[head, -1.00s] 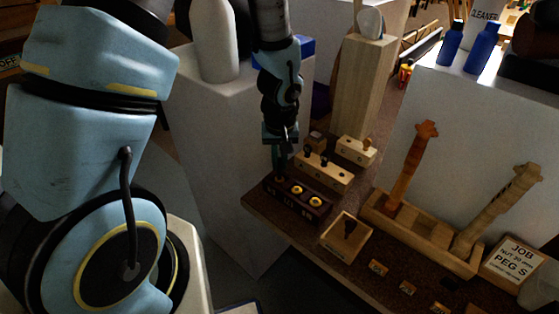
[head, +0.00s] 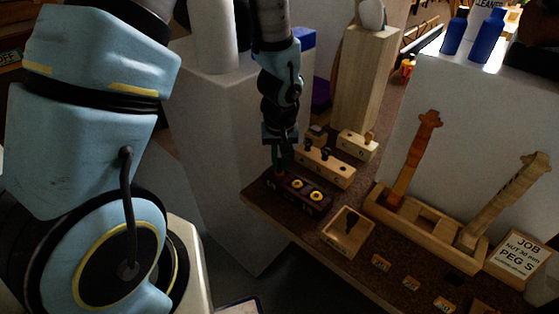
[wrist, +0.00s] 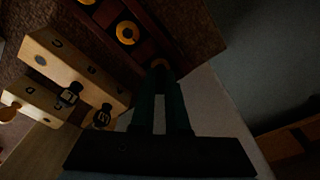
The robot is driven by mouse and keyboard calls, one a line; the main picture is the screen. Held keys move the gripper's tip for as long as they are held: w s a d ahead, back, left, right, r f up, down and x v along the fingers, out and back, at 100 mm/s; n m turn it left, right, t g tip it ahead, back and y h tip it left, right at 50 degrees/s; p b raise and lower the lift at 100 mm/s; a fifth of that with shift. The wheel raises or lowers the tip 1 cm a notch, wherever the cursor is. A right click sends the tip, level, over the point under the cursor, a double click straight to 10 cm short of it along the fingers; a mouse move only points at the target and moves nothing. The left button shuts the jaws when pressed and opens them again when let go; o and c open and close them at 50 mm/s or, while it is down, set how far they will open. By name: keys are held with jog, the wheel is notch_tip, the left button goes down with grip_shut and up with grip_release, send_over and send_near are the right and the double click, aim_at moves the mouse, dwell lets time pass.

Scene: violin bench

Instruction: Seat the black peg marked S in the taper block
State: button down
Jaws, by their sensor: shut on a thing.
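My gripper (head: 279,172) points down at the left end of a dark block with brass rings (head: 306,201), which I take to be the taper block. In the wrist view my gripper's fingertips (wrist: 160,78) are close together at the end ring (wrist: 160,64) of the dark block (wrist: 103,13). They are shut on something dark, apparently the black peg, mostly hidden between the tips. Its mark cannot be read, and I cannot tell how deep it sits. The other two rings look clear. A pale peg rack (head: 326,167) behind holds two black pegs (wrist: 69,95) and shows an empty hole.
A smaller pale block (head: 357,146) with a wooden peg stands behind the rack. A square wooden tray (head: 334,241) lies in front. A long cradle (head: 428,237) with two violin necks and a job card (head: 519,259) reading PEG S are right. The bench's left edge is close.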

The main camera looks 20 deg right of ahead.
jog(key=shift+f, duration=0.3)
jog(key=c, duration=0.8)
grip_release()
jog(key=shift+c, duration=0.2)
jog(key=shift+r, duration=0.1)
notch_tip(320, 180, up, 11)
jog(key=s, duration=0.1)
jog(key=shift+a+f+b, duration=0.15)
jog(key=shift+f+b, duration=0.05)
jog(key=shift+b, duration=0.25)
jog(key=shift+s, duration=0.1)
jog(key=w+a+r+n, duration=0.1)
jog(key=a+r, duration=0.1)
jog(key=a, duration=1)
jog(key=w+a+r+n, duration=0.1)
jog(key=a+r, duration=0.1)
jog(key=a, duration=1.1)
jog(key=shift+w+r, duration=0.15)
jog(key=shift+w, duration=0.15)
